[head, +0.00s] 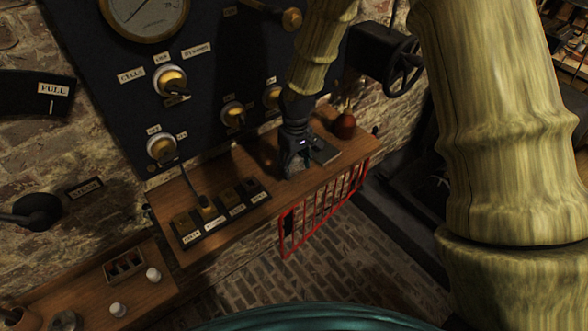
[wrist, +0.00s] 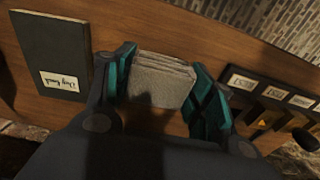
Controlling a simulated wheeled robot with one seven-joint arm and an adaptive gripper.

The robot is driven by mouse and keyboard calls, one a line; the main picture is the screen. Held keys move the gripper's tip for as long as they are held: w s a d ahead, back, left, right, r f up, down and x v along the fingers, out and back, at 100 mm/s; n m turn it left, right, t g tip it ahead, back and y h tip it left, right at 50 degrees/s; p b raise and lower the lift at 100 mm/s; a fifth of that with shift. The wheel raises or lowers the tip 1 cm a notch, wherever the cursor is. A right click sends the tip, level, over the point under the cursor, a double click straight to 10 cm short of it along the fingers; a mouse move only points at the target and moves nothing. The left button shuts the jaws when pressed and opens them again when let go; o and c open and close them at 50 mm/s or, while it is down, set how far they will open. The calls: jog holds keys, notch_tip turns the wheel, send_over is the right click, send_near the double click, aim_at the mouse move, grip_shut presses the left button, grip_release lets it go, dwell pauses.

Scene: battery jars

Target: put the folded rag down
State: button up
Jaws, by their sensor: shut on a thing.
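The folded rag (wrist: 163,80) is a grey-white, layered cloth between the two teal fingers of my gripper (wrist: 165,88) in the wrist view. My gripper is shut on it. In the head view my gripper (head: 295,160) is a dark shape over the wooden shelf (head: 240,223), below the dark panel. The rag cannot be made out there. The shelf's wood shows around the rag in the wrist view; I cannot tell whether the rag touches it.
A dark book labelled "Day book" (wrist: 52,62) lies left of my gripper in the wrist view. A red bulb-shaped thing (head: 344,125) is at the shelf's far end.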

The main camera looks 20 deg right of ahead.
aim_at(294, 170)
jog(key=shift+f+p, duration=0.75)
jog(key=shift+f, duration=1)
jog(key=shift+f, duration=0.15)
jog(key=o, duration=1.1)
jog(key=shift+o, duration=0.2)
jog(key=shift+r, duration=0.3)
jog(key=shift+s+d+r+b, duration=0.1)
jog(key=shift+r+b, duration=0.8)
jog(key=shift+r, duration=2.05)
jog(key=shift+s+d+r+b, duration=0.1)
jog(key=shift+r+b, duration=0.75)
jog(key=shift+r, duration=2.1)
jog(key=shift+a+f, duration=0.1)
jog(key=shift+a, duration=0.05)
